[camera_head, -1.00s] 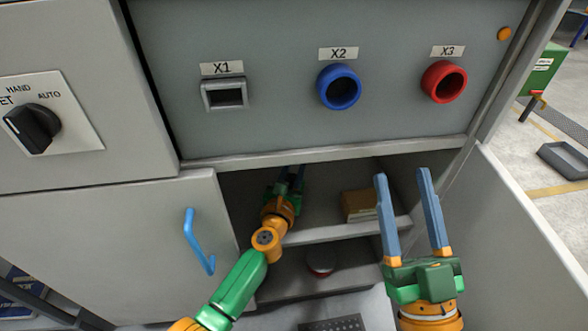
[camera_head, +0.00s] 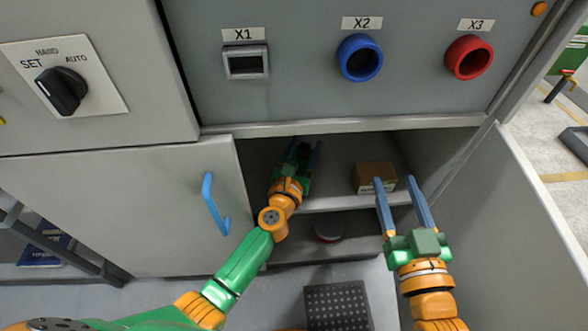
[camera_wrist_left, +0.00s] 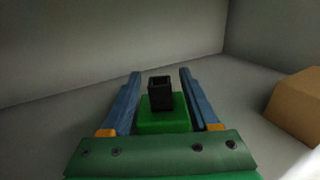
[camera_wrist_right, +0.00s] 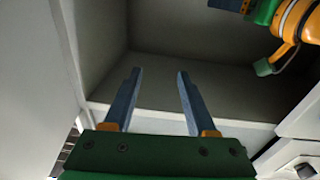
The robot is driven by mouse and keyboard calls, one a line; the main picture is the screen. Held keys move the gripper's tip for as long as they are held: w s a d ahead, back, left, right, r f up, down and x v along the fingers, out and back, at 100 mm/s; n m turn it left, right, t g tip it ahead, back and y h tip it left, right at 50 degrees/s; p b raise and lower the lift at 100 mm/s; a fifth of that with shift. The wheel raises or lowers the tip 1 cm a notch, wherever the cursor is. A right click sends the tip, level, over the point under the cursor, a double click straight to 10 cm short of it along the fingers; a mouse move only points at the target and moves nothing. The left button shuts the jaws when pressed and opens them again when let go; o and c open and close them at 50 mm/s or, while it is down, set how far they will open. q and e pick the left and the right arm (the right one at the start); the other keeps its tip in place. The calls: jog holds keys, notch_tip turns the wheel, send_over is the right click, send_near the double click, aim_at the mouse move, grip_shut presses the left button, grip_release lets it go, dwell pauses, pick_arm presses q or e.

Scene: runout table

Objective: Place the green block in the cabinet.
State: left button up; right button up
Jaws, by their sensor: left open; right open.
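The green block (camera_wrist_left: 163,120), with a black square hollow piece (camera_wrist_left: 160,92) on its top, sits inside the cabinet (camera_head: 340,138) on the upper shelf. My left gripper (camera_head: 304,148) reaches into the cabinet. In the left wrist view its blue fingers (camera_wrist_left: 160,78) are open, one on each side of the block; whether they touch it is unclear. In the head view the block is largely hidden by this gripper. My right gripper (camera_head: 400,183) is open and empty in front of the cabinet opening; its open fingers also show in the right wrist view (camera_wrist_right: 153,75).
A brown box (camera_head: 375,177) stands on the upper shelf, right of my left gripper. The open door (camera_head: 515,230) bounds the right side; a closed door with blue handle (camera_head: 213,205) is left.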

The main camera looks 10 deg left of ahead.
aim_at(303, 151)
pick_arm(q)
jog(key=s+p, duration=0.1)
jog(key=s, duration=0.2)
jog(key=shift+s+a, duration=0.2)
jog(key=s, duration=0.4)
jog(key=shift+s+a, duration=0.1)
jog(key=shift+a, duration=0.15)
jog(key=shift+s, duration=0.6)
pick_arm(e)
notch_tip(303, 151, down, 9)
jog(key=s+d+g+h, duration=0.1)
jog(key=s+g, duration=0.1)
jog(key=g, duration=0.3)
jog(key=shift+s+d+f+g+h, duration=0.2)
jog(key=shift+d+g+h, duration=0.2)
